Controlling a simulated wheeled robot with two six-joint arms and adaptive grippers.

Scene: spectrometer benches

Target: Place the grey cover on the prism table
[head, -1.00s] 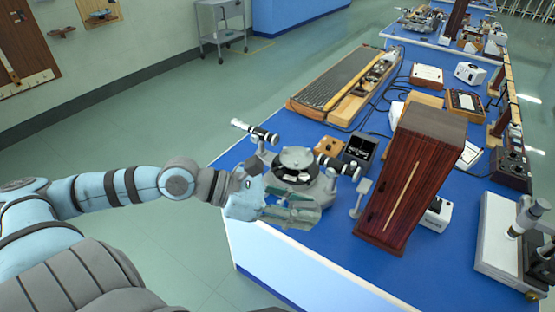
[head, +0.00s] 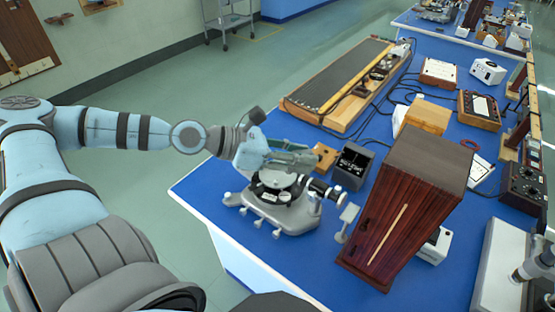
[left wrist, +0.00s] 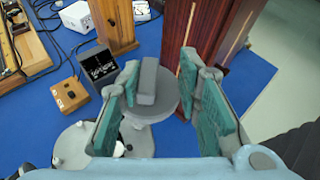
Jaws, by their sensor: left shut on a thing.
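The grey cover (left wrist: 168,108) is a round disc with a raised bar on top, seen in the left wrist view between the teal-padded fingers of my left gripper (left wrist: 160,112). My left gripper is shut on it. In the head view this gripper (head: 292,158) hangs over the back of the spectrometer (head: 292,217). The round prism table area (head: 278,181) shows just below the fingers. I cannot make out the cover clearly there, nor any contact with the table. My right gripper is not in view.
A tall reddish wooden box (head: 400,215) stands close right of the spectrometer. A dark open-topped box (head: 353,165) and a small wooden block (head: 323,157) stand behind it. The bench's left front edge is near. Blue bench top (head: 212,183) is clear to the left.

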